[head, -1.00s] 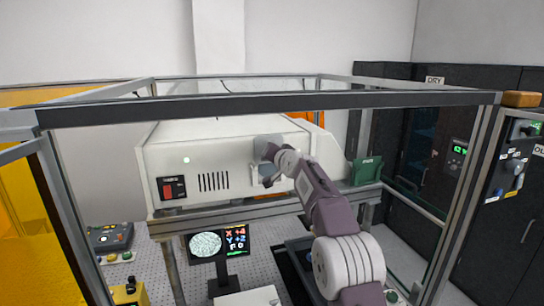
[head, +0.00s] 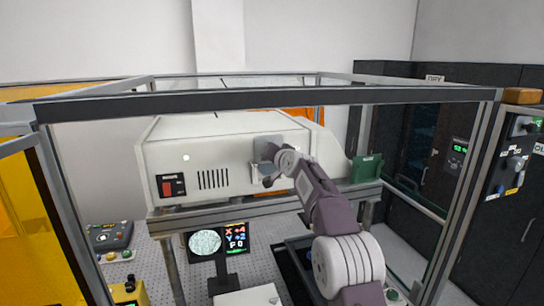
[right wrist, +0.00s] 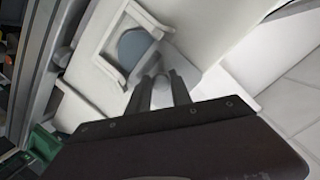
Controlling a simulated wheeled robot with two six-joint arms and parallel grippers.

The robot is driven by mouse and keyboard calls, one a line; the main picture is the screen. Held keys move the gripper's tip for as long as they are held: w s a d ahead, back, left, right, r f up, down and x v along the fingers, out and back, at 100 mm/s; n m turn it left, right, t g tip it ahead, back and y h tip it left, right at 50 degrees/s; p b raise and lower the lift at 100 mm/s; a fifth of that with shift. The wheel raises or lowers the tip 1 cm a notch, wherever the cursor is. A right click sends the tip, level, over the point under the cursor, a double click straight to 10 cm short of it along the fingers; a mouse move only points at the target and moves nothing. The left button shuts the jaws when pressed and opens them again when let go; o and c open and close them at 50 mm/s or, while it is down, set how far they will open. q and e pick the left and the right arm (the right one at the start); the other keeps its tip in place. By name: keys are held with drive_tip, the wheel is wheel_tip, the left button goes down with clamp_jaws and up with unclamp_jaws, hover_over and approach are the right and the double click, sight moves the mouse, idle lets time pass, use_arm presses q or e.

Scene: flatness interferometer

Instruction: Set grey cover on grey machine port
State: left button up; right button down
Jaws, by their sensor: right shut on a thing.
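The grey machine (head: 235,150) is a pale box with a red switch and vent slots on its front. The grey cover (head: 268,147) is a flat plate in front of the right part of that face; it also shows in the right wrist view (right wrist: 186,72). My right gripper (right wrist: 161,88) is shut on the cover's grip. In the right wrist view the port (right wrist: 132,45) is a round blue-grey opening inside a raised pale frame (right wrist: 112,36). The cover's plate overlaps one side of it; I cannot tell whether they touch. My left gripper is not in view.
A metal frame with a dark top bar (head: 270,107) spans in front of the machine. A green box (head: 367,169) stands right of the machine. A small monitor (head: 218,243) stands below it. Dark cabinets (head: 400,140) line the right side.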

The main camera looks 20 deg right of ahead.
sight(267, 162)
drive_tip(key=shift+f+b, duration=0.85)
drive_tip(key=shift+f, duration=0.05)
drive_tip(key=shift+s+a+f+b, duration=0.15)
drive_tip(key=shift+f+b, duration=0.35)
drive_tip(key=shift+f, duration=0.25)
drive_tip(key=shift+s+f+b, duration=0.2)
drive_tip(key=shift+f+b, duration=0.15)
drive_tip(key=shift+d+f, duration=0.15)
drive_tip(key=shift+d, duration=0.05)
idle(0.7)
